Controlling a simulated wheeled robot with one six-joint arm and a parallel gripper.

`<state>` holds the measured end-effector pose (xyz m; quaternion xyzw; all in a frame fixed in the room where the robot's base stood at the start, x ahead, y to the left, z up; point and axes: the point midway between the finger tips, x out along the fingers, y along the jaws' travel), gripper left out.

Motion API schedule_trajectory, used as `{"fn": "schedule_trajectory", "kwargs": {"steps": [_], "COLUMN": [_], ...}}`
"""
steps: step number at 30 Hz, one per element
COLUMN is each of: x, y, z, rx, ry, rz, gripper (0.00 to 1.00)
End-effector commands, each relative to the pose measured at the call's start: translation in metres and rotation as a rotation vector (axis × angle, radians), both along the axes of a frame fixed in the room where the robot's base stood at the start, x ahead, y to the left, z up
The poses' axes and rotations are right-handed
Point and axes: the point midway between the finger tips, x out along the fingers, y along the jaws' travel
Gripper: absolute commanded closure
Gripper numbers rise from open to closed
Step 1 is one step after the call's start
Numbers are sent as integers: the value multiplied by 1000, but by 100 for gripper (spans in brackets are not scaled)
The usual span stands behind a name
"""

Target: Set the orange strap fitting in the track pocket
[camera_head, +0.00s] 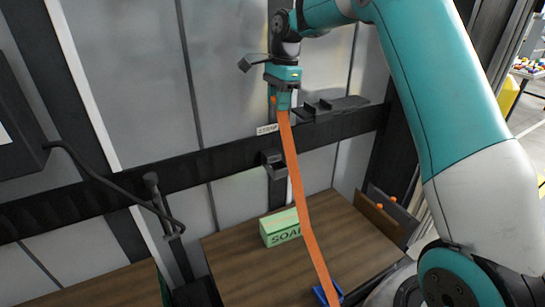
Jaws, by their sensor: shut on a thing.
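My gripper (282,101) is teal and points down in front of the wall, near the upper edge of the black track (225,158). It is shut on the orange strap fitting, which is mostly hidden between the jaws. The orange strap (302,200) hangs from the jaws, crosses in front of the track and runs down to a blue piece (328,292) at the bottom edge. A pale label (267,129) sits on the track just left of the strap. I cannot make out the track pocket for certain; contact between fitting and track is unclear.
A green soap box (281,228) stands on the brown wooden surface (240,275) below. A black bracket (274,163) hangs on the track behind the strap. Dark blocky parts (337,106) stick out right of my gripper. A black bent bar (115,186) is at left.

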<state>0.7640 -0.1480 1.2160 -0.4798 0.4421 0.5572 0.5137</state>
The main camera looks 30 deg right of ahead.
Motion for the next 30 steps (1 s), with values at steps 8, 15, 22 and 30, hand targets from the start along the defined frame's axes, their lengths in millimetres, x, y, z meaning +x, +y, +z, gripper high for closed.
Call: {"fn": "schedule_trajectory", "kwargs": {"steps": [8, 15, 22, 30], "x": [0, 0, 1, 0], "y": [-7, -7, -7, -7], "z": [7, -58, -111, -141], "rx": [2, 2, 1, 1], "ry": [7, 9, 6, 6], "rz": [-88, -86, -85, -85], "gripper": [97, 97, 97, 97]}}
